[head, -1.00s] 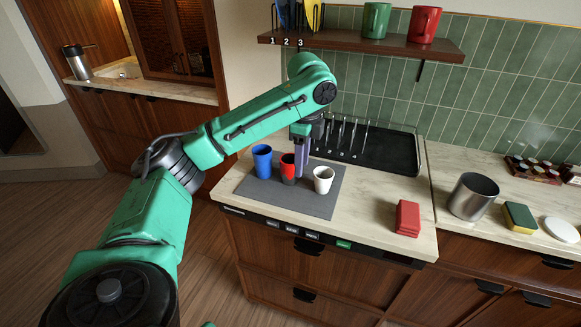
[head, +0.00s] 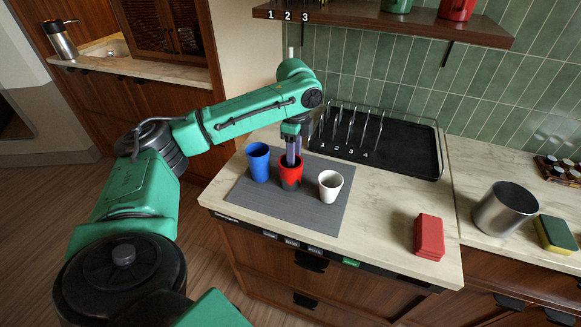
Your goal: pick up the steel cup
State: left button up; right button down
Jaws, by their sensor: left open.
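The steel cup (head: 505,209) is a wide grey metal cup, upright on the right counter. My left gripper (head: 293,158) is open and points down at the red cup (head: 291,174) on the grey mat, well to the left of the steel cup. Its fingertips overlap the red cup's rim; I cannot tell whether they are inside it or behind it. My right gripper is not in view.
A blue cup (head: 258,163) and a white cup (head: 330,186) flank the red cup on the grey mat (head: 245,198). A red block (head: 429,237) and a sponge (head: 554,234) lie near the steel cup. A black rack tray (head: 408,155) stands behind. A shelf (head: 400,25) hangs above.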

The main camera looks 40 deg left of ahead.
pick_arm(q)
notch_tip(320, 180, down, 3)
jog(key=shift+s+d+f, duration=0.1)
jog(key=shift+s+f, duration=0.05)
jog(key=c, duration=0.6)
grip_shut()
dwell(0.8)
